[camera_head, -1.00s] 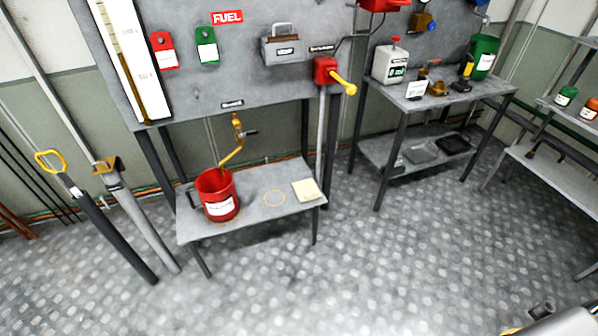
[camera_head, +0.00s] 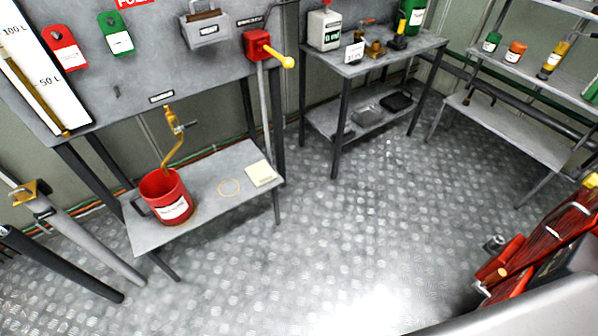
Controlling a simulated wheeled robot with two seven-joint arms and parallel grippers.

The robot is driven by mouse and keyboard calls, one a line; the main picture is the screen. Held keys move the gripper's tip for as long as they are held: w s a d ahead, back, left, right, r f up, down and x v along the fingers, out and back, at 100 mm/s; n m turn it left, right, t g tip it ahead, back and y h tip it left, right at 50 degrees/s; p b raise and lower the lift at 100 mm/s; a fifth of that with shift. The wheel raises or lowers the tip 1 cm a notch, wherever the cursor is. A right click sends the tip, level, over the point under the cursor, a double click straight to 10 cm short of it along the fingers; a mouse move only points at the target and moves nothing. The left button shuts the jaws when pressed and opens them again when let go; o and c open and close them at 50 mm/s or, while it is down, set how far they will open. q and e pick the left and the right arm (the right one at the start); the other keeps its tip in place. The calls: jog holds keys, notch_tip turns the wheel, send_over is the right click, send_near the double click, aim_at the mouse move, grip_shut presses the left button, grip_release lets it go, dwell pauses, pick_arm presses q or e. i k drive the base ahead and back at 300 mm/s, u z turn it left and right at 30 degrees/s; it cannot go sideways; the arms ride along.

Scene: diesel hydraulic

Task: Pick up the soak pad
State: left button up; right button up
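The soak pad appears to be the pale yellow square pad (camera_head: 261,173) lying flat at the right end of a low grey bench (camera_head: 205,192). Its top is uncovered and nothing touches it. A red bucket (camera_head: 166,197) with a white label stands at the left end of the same bench, below a brass spout (camera_head: 174,135). Neither of my grippers is in view.
Two long tubes, one grey (camera_head: 90,245) and one black (camera_head: 65,268), slant at the lower left. A taller table (camera_head: 372,58) and shelves (camera_head: 520,140) stand behind to the right. Red machinery (camera_head: 540,235) is at the lower right. The metal floor (camera_head: 330,230) between is clear.

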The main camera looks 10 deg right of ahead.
aim_at(260, 173)
jog(key=z, duration=0.95)
jog(key=i, duration=1.3)
jog(key=z, duration=0.05)
